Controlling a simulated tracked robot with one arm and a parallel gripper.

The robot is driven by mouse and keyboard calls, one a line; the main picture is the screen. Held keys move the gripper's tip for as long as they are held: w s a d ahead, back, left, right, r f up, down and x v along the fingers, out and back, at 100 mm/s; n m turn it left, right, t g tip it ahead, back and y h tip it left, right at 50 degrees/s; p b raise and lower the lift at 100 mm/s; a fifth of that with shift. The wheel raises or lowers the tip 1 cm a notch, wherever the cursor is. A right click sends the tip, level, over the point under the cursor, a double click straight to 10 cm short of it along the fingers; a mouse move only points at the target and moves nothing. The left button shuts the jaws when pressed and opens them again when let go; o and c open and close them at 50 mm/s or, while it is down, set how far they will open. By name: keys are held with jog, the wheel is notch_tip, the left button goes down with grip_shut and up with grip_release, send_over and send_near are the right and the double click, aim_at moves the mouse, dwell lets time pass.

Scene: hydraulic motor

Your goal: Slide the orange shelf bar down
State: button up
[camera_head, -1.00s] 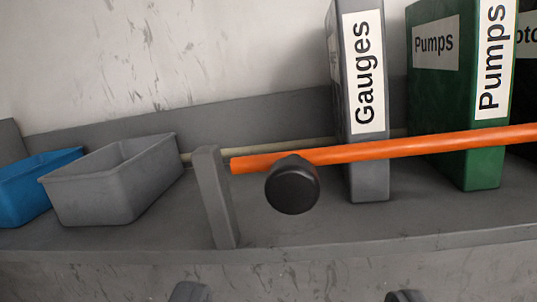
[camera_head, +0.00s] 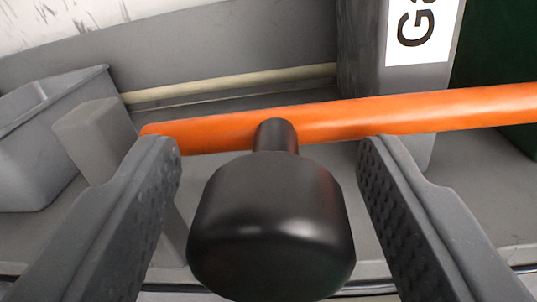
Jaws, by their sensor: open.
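The orange shelf bar (camera_head: 400,113) runs across the camera view in front of the shelf, rising slightly to the right. A black round knob (camera_head: 272,225) sticks out from the bar toward me on a short stem. My gripper (camera_head: 268,155) is open, one finger on each side of the knob, with a gap on both sides. The fingertips reach just below the bar near the knob's stem. The bar's left end is by a grey post (camera_head: 97,137). I cannot tell whether it touches the post.
A grey bin (camera_head: 45,150) stands on the shelf at the left. A grey Gauges binder (camera_head: 390,75) and a green binder (camera_head: 500,70) stand behind the bar at the right. A pale rod (camera_head: 230,82) runs along the back. The shelf's front edge lies below the knob.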

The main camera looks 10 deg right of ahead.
jog(key=shift+c, duration=0.4)
grip_shut()
notch_tip(320, 180, down, 7)
jog(key=b, duration=0.7)
jog(key=shift+r, duration=0.1)
jog(key=shift+o, duration=0.4)
grip_release()
jog(key=shift+s, duration=0.1)
